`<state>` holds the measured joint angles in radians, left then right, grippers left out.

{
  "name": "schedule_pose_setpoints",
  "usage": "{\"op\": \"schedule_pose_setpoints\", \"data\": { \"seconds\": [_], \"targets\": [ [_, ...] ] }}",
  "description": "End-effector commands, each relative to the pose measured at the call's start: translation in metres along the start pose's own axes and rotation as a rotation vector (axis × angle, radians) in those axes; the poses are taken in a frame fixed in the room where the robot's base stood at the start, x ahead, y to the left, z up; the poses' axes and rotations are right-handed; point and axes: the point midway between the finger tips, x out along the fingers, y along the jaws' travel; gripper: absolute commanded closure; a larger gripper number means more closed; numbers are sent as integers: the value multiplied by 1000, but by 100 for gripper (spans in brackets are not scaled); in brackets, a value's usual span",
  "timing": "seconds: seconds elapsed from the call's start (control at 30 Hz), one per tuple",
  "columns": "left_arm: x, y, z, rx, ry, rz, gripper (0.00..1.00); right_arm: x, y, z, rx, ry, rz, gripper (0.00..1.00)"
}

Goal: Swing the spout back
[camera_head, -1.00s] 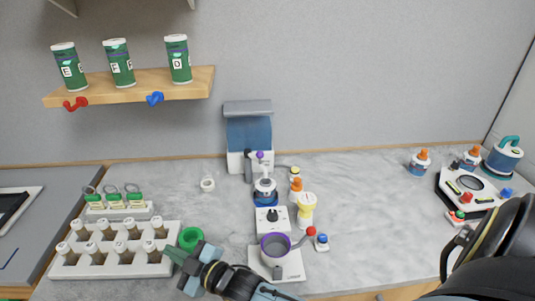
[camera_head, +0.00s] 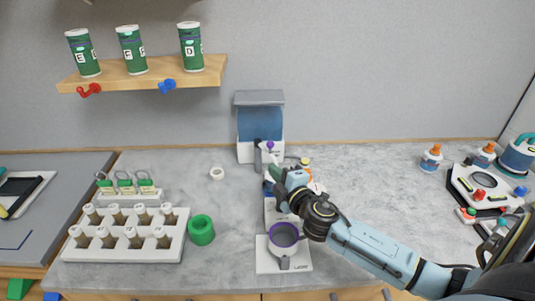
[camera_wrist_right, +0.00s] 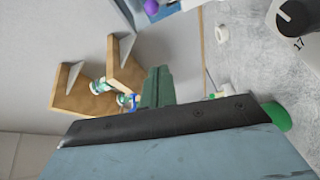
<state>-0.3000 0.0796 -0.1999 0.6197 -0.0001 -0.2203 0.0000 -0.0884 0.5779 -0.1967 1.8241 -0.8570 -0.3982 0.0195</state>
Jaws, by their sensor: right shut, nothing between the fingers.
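No part in view can be surely told as the spout. A dispenser (camera_head: 260,125) with a blue tank stands at the back centre, and a short grey part with a purple knob (camera_head: 270,146) shows at its front. My right gripper (camera_head: 276,176) is shut and empty in front of it, over the white dial unit (camera_head: 272,211). The gripper and arm hide much of that unit and the things beside it. In the right wrist view my shut green fingers (camera_wrist_right: 157,88) show, with the dial (camera_wrist_right: 296,17) at upper right. My left gripper is not in view.
A purple-rimmed cup (camera_head: 284,236) on a white base stands just in front, close to my right arm. The counter between the rack and dispenser is mostly clear.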

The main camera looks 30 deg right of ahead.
Motion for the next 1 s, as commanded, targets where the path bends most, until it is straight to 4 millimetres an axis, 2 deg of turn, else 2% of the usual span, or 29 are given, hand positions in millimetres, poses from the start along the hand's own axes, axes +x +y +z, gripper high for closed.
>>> {"op": "schedule_pose_setpoints", "data": {
  "seconds": [0.27,0.43,0.57,1.0],
  "targets": [
    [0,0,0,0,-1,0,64,0,0,0,1,0,0,100],
    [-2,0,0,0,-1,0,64,9,1,0,2,0,0,100],
    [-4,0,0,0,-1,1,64,27,2,0,2,-1,1,100],
    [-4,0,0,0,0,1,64,104,1,0,1,-1,0,100]
  ]
}}
